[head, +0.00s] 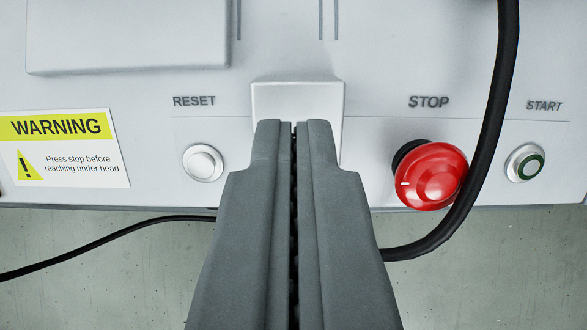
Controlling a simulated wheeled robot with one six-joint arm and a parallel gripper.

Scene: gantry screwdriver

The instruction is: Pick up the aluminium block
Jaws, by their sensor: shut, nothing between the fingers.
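My gripper (294,126) is in the lower middle of the head view, its two dark grey fingers shut together with nothing between them. Directly behind the fingertips is a pale, box-like shape (297,97) on the light grey machine front. The fingers hide its lower middle. I cannot tell whether it is the aluminium block or part of the machine, nor whether the fingertips touch it. No other shape in view looks like a loose aluminium block.
The machine panel (390,150) carries a white RESET button (202,163), a red STOP button (433,176) and a START button (525,162). A yellow-and-white warning label (62,148) is at left. A thick black cable (493,115) passes by STOP. A thin cable (100,240) crosses the floor (110,290).

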